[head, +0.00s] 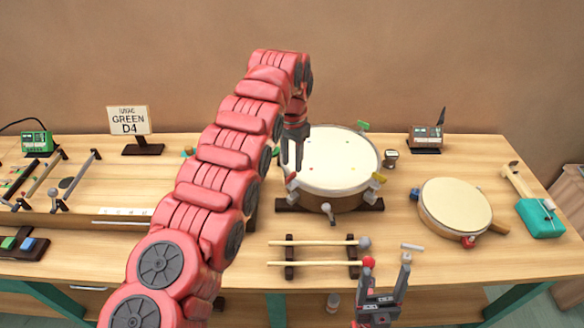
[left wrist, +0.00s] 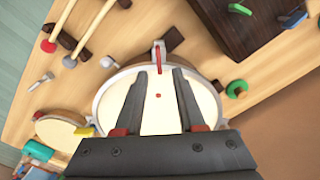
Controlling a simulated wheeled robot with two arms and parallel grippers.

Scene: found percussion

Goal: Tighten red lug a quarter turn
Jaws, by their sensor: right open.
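The drum (head: 335,160) has a cream head and a metal rim with several lugs. The red lug (left wrist: 158,60) stands at the rim in the left wrist view; in the head view it is a small red spot (head: 290,178) at the rim's near left, partly hidden by my gripper. My left gripper (head: 292,170) points down over the drum's left side. Its fingers (left wrist: 160,72) are apart with nothing between them, close to the red lug; contact cannot be told. My right gripper (head: 388,262) is open and empty at the table's front.
A grey-headed mallet (head: 310,242) and a red-headed mallet (head: 310,263) lie on a rack near my right gripper. A small T-shaped metal piece (head: 412,247) lies beside it. A frame drum (head: 455,205) and teal block (head: 540,217) stand right. A sign (head: 129,120) reads "GREEN D4".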

